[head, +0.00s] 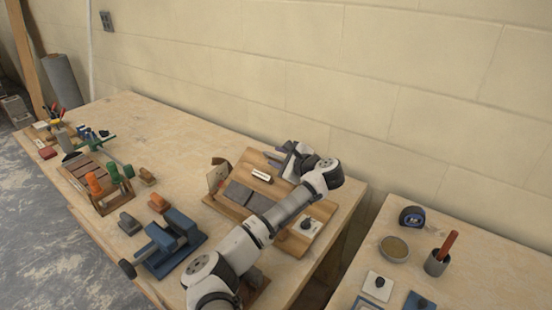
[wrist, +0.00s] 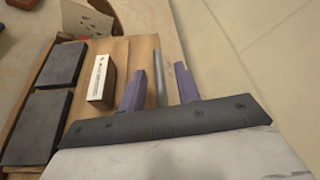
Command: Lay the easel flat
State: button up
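A small upright card-like stand (head: 216,176), which looks like the easel, stands at the left end of a wooden board (head: 236,211). Its pale face with small dark marks also shows at the top left of the wrist view (wrist: 88,22). My gripper (head: 285,155) is over the far right part of the board, away from the stand. In the wrist view its two purple fingers (wrist: 160,88) are apart. A grey rod (wrist: 160,70) shows between them; I cannot tell whether they touch it.
A blue vise (head: 170,245) stands nearer. The wall is close behind. Bare table (head: 160,135) lies left of the board.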

jog(key=shift+x, duration=0.75)
jog(key=shift+f, duration=0.1)
grip_shut()
